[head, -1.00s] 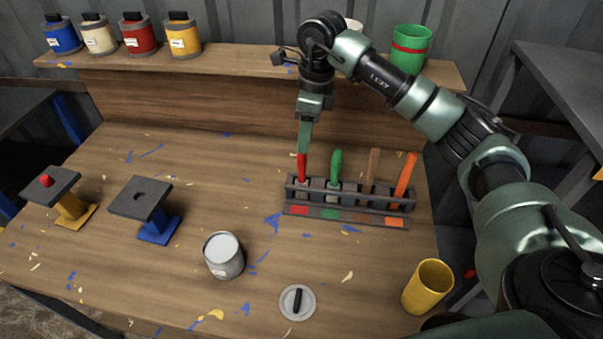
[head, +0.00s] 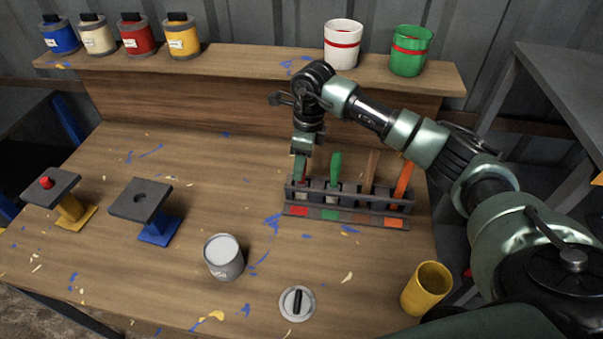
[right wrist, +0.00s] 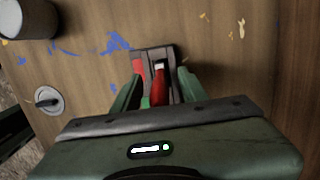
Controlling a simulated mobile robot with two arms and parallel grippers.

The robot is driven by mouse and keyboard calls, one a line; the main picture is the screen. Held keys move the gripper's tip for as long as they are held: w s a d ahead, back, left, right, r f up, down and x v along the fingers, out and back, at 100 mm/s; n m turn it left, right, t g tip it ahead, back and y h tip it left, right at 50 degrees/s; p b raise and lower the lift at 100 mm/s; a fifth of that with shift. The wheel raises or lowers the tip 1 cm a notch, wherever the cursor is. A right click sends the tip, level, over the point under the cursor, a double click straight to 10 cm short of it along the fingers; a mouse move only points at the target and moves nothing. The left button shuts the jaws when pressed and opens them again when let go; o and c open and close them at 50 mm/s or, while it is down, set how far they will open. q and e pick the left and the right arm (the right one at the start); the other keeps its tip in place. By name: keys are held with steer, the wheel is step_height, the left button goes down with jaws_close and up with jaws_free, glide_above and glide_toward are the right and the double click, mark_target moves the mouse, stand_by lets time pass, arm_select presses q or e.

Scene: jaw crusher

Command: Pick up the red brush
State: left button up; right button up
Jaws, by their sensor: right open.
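The red brush stands in the left slot of the dark brush rack (head: 350,208). In the head view my right gripper (head: 301,172) is over that slot and covers nearly all of the brush. In the right wrist view the red brush handle (right wrist: 159,88) sits between the two green fingers of my right gripper (right wrist: 156,92). The fingers are open, with a gap to the handle on both sides. My left gripper is not in view.
Close beside it in the rack stand a green brush (head: 335,167), a brown-handled one (head: 373,170) and an orange one (head: 404,178). A grey can (head: 223,258), a lid (head: 297,303) and a yellow cup (head: 427,288) stand in front. The shelf (head: 250,62) runs behind.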

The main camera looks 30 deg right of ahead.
jaws_close()
steer(key=shift+r, duration=0.1)
